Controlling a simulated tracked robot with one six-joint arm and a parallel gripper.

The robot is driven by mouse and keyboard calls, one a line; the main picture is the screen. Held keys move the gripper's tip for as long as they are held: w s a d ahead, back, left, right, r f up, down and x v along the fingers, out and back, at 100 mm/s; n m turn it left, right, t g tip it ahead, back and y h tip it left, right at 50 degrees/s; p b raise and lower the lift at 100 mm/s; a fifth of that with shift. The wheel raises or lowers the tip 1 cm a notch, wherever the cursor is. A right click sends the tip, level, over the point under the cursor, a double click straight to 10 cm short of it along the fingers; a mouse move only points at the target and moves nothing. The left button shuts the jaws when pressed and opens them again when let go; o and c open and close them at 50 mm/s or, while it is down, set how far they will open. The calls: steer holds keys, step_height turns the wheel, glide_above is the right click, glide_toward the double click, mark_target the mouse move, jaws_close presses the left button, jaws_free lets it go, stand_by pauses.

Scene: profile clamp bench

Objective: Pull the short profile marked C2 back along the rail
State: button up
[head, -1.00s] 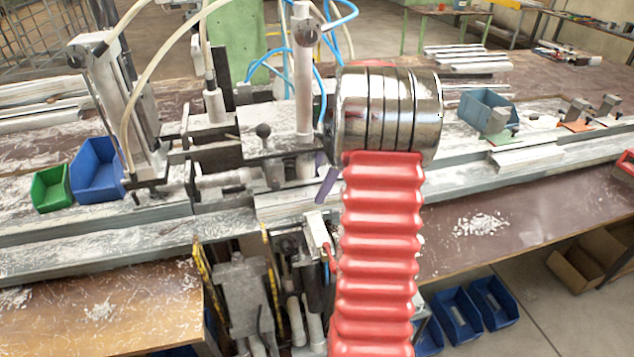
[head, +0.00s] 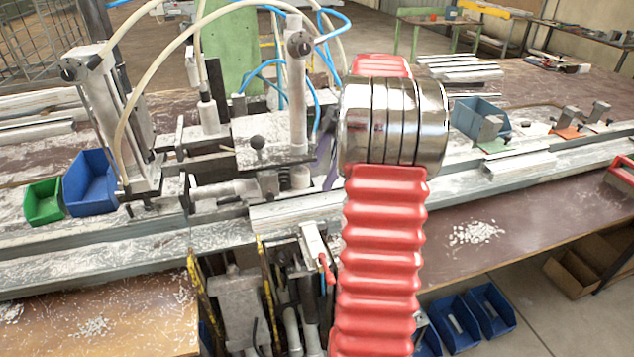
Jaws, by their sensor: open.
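My gripper (head: 328,165) shows only as a purple finger at the left edge of my metal wrist, close to the clamp unit; the rest of it is hidden behind the wrist. It is open, and nothing is seen held in it. The long pale rail (head: 100,272) crosses the bench, littered with chips. A pale profile piece (head: 290,212) lies along the rail below the clamp, its right end hidden by my arm. Another short pale profile (head: 520,166) lies on the right part of the bench. I cannot read a C2 mark on either.
The clamp unit (head: 265,150) with posts and hoses stands behind the rail. A small red-tipped lever (head: 325,268) sits in front of it. Blue (head: 90,182) and green (head: 44,202) bins stand left; a grey-blue bin (head: 478,118) stands right. The front right board (head: 540,225) is mostly clear.

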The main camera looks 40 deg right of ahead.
steer(key=v, duration=0.5)
steer(key=shift+d+r, duration=0.15)
steer(key=shift+r, duration=0.15)
steer(key=shift+s, duration=0.1)
